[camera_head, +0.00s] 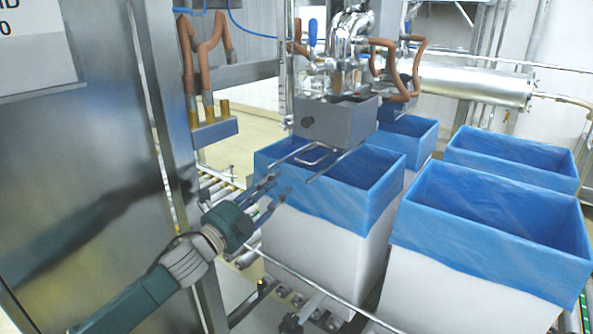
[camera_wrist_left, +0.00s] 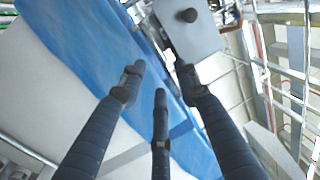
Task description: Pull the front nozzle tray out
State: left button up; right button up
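The front nozzle tray (camera_head: 335,121) is a grey metal box with a dark round knob (camera_head: 308,122) on its near face. It sits below the shiny nozzle pipes, above the far end of a blue-lined box. Thin metal rods and a wire loop (camera_head: 317,156) reach out in front of it. My left gripper (camera_head: 280,182) is open and empty, beside the liner's left wall and short of the tray. In the left wrist view, its dark fingers are spread, with the tray (camera_wrist_left: 193,38) and knob (camera_wrist_left: 188,15) beyond the tips. My right gripper is not in view.
The white box with blue liner (camera_head: 367,205) stands just right of my left gripper. Another lined box (camera_head: 480,235) stands at the right, with more behind. A steel cabinet (camera_head: 85,130) fills the left. A metal rail (camera_head: 310,287) and rollers run low in front.

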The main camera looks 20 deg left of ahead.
pick_arm(q)
jog(key=shift+v, duration=2.15)
jog(key=shift+d, duration=0.1)
